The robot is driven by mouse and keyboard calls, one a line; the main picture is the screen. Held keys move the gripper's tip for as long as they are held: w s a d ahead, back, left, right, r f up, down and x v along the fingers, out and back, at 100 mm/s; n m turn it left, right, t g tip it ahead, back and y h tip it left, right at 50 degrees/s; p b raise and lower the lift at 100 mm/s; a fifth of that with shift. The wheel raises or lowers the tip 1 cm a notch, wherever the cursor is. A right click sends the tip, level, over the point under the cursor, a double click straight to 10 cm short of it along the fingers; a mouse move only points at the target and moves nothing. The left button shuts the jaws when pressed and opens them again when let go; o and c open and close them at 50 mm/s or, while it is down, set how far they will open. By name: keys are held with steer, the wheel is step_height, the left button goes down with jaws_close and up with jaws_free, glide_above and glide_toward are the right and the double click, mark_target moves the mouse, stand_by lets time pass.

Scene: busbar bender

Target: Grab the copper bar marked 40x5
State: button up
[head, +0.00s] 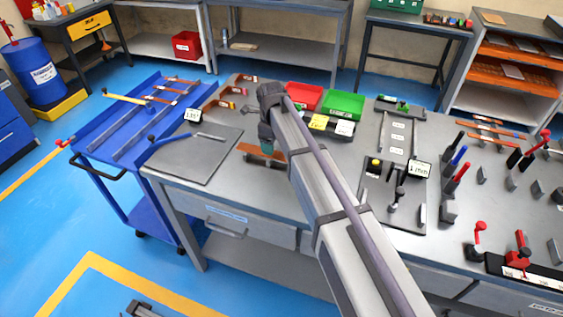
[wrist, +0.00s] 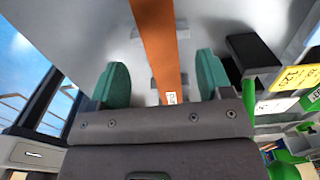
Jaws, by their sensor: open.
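A copper bar (wrist: 160,45) runs lengthwise through the wrist view, with grey blocks showing at its sides. Its small white label (wrist: 171,98) is too small to read, so I cannot tell whether it is the one marked 40x5. My gripper (wrist: 158,80) is open, with one green finger on each side of the bar and a gap to each. In the head view, my gripper (head: 266,148) is at this bar (head: 250,151) near the front of the grey bench, and my arm hides part of the bar.
A dark grey mat (head: 195,155) lies left of the bar. Red (head: 304,95) and green (head: 344,105) bins stand behind, right of my arm. More copper pieces (head: 222,104) sit at the bench's back left. A blue cart (head: 95,135) holding long bars stands at left.

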mark_target(281, 156)
step_height(281, 156, down, 4)
steer(key=b, duration=0.2)
steer(key=shift+b, duration=0.3)
steer(key=shift+r, duration=0.2)
jaws_close()
